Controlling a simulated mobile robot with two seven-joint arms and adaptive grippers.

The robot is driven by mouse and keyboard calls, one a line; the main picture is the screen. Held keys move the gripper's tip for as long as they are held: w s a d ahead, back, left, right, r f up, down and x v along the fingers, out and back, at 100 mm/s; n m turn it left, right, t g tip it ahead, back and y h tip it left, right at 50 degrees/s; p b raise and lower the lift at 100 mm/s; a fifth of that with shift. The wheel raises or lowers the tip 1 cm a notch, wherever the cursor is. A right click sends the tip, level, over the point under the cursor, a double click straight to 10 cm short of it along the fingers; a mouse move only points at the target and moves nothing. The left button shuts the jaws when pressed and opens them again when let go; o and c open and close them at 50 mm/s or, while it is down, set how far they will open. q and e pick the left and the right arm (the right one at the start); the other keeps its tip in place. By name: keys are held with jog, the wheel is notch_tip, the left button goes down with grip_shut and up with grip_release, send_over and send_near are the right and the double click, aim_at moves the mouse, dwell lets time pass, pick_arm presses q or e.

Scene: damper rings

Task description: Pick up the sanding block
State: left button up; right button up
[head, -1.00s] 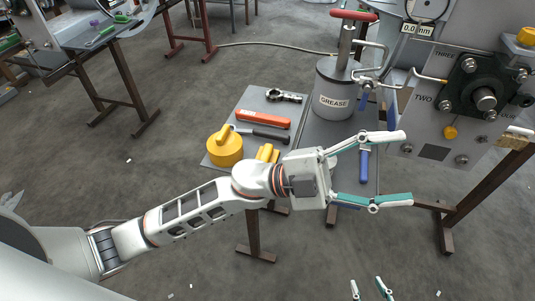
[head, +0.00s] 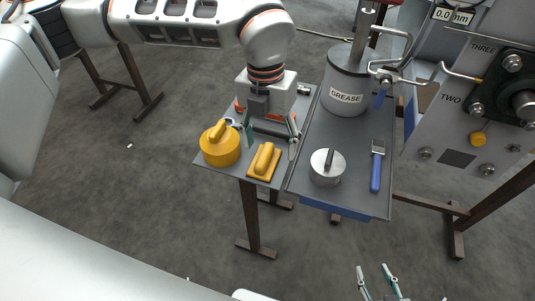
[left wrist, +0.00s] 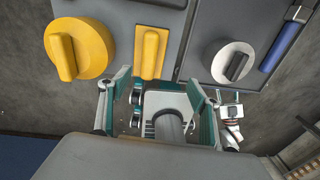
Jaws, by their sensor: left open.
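The sanding block (head: 264,162), taken as the yellow rectangular block with a raised grip, lies at the front of the left grey tabletop. In the left wrist view the block (left wrist: 152,52) is just beyond the fingertips, roughly centred between them. My left gripper (head: 271,146) points down behind the block, open, its fingers on either side of empty space. It does not appear to touch the block. My right gripper (head: 374,267) shows only its fingers at the bottom edge, apart and empty.
A round yellow knobbed piece (head: 221,146) sits left of the block. On the right tabletop are a metal disc with a dark grip (head: 327,166), a blue-handled tool (head: 376,170) and the grease pot (head: 345,85). My left gripper partly hides tools behind.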

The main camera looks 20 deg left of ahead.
aim_at(264, 154)
pick_arm(q)
jog(key=shift+w+a+r+y, duration=0.15)
jog(key=shift+w+a, duration=0.15)
jog(key=shift+a, duration=0.1)
jog(key=shift+w+a+r+y, duration=0.1)
jog(key=shift+w+a+y, duration=0.05)
jog(key=shift+w+a, duration=0.2)
jog(key=shift+w+a+n+t, duration=0.15)
jog(key=shift+a+n+t, duration=0.15)
notch_tip(264, 154, down, 8)
jog(key=shift+d+r+b, duration=0.15)
jog(key=shift+r+b, duration=0.1)
jog(key=shift+b, duration=0.1)
jog(key=c, duration=1.3)
